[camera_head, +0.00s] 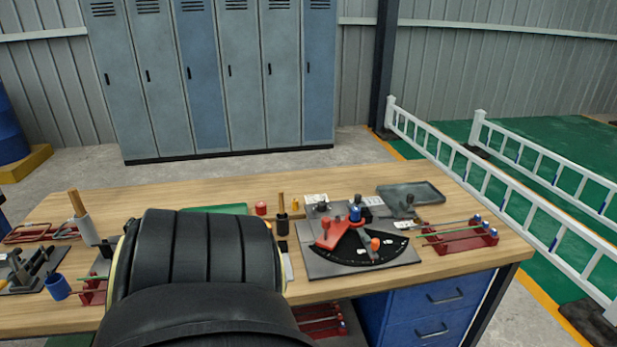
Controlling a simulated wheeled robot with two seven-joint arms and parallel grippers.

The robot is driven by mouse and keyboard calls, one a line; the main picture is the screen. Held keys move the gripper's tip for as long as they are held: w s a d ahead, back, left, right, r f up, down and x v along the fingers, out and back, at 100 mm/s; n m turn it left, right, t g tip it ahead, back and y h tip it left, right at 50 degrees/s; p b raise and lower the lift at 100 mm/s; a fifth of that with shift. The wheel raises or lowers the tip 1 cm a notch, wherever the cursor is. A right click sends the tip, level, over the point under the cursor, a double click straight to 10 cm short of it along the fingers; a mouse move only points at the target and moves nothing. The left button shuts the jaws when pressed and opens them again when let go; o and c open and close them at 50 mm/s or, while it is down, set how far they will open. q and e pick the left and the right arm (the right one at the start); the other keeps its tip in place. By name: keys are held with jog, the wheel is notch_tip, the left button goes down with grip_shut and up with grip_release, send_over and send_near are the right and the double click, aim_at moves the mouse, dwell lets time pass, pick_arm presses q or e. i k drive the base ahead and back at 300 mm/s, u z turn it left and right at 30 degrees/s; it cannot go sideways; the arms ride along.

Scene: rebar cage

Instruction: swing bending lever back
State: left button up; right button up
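The bending device stands on a grey base plate (312,268) at the right middle of the workbench. It has a black fan-shaped scale (345,258) with white marks. The red bending lever (338,234) lies over the scale, with a red knob at its left and an orange-red knob (375,244) near the scale's front right. A blue post (355,212) stands at the back of the device. A large black ribbed part of my own body fills the lower left middle and hides part of the bench. Neither gripper can be made out.
The wooden workbench (480,262) also bears a red rack with rods (460,236), a dark tray (410,193), a green mat (215,209), a blue cup (57,287) and red bent stirrups (30,232). Lockers (205,80) stand behind; a white railing (500,185) runs at the right.

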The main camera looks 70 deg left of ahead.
aim_at(334, 231)
jog(key=u, duration=0.4)
jog(key=i, duration=0.15)
jog(key=u, duration=1.85)
